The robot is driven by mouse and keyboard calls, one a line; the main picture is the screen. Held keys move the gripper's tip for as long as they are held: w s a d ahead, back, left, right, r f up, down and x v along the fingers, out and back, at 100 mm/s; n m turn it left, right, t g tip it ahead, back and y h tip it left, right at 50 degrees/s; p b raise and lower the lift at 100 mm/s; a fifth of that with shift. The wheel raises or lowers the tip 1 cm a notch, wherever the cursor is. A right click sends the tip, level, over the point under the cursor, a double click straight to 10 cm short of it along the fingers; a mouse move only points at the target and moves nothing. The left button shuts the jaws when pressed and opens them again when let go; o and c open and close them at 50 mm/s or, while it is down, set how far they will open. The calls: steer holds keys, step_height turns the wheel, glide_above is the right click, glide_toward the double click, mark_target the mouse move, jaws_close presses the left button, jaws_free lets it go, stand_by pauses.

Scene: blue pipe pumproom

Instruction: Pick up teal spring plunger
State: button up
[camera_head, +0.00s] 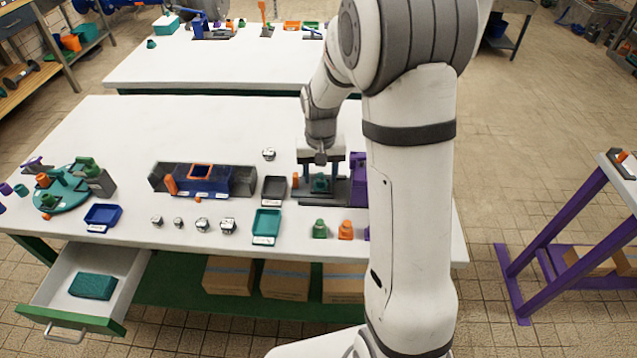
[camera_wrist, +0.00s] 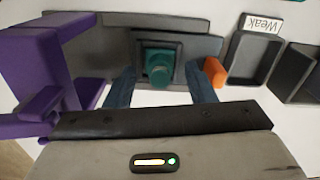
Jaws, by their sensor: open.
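The teal spring plunger (camera_wrist: 158,68) sits upright on a dark grey fixture (camera_wrist: 185,45) in the wrist view. In the head view the teal plunger (camera_head: 321,184) shows between my fingers, partly hidden by them. My gripper (camera_wrist: 160,92) is open, with one blue-grey finger on either side of the plunger and a visible gap on each side. In the head view my gripper (camera_head: 321,180) points down over the fixture at the right part of the table.
A purple bracket (camera_wrist: 45,70) stands close by my gripper. An orange knob (camera_wrist: 214,72) is on the other side, near a grey tray labelled "Weak" (camera_wrist: 253,60). A teal tray (camera_head: 267,227), green part (camera_head: 320,229) and orange part (camera_head: 346,230) sit near the front edge.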

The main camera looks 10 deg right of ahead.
steer(key=shift+f, duration=0.25)
steer(key=shift+c, duration=0.4)
jaws_close()
